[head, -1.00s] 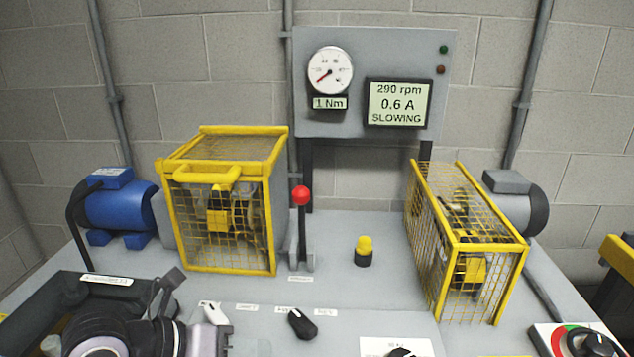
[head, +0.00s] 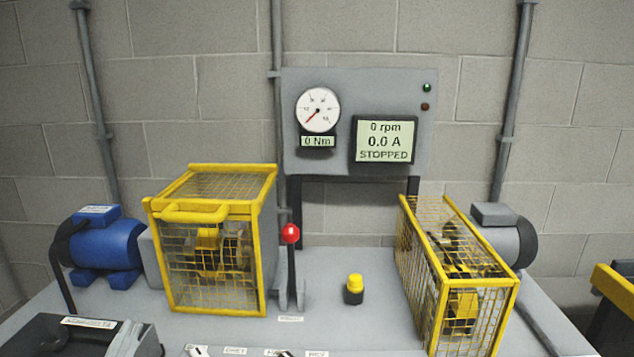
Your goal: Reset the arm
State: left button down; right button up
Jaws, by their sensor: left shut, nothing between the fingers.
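The rest of my left arm is below the picture. My right gripper is not in view.
A yellow mesh guard (head: 212,260) stands by a blue motor (head: 105,245). A red-knobbed lever (head: 291,235), a yellow button (head: 354,288) and a second guard (head: 455,280) stand to its right. The display (head: 384,140) reads 0 rpm, 0.0 A, STOPPED.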

pick_arm(q)
jog(key=s+a+f+n+g, duration=0.1)
jog(key=f+g, duration=0.1)
jog(key=f, duration=0.2)
jog(key=s+a+f+n+g, duration=0.1)
jog(key=s+f+g, duration=0.1)
jog(key=f+g, duration=0.1)
jog(key=s+f+n+g+y, duration=0.1)
jog(key=s+f+n+g, duration=0.1)
jog(key=f, duration=0.3)
jog(key=shift+a+f+g, duration=0.3)
jog(key=shift+a+f, duration=0.05)
jog(key=shift+a, duration=0.05)
jog(key=s+d+f+g+h, duration=0.35)
jog(key=s+f+g, duration=0.55)
jog(key=s, duration=0.4)
jog(key=w+d+f+t, duration=0.1)
jog(key=w+f+t, duration=0.1)
jog(key=f, duration=0.3)
jog(key=w+d+f+t+h, duration=0.1)
jog(key=w+d+f+t, duration=0.1)
jog(key=f+t, duration=0.3)
jog(key=shift+w+d+f, duration=0.25)
jog(key=shift+w+d, duration=0.05)
jog(key=shift+w, duration=0.5)
jog(key=shift+h, duration=0.25)
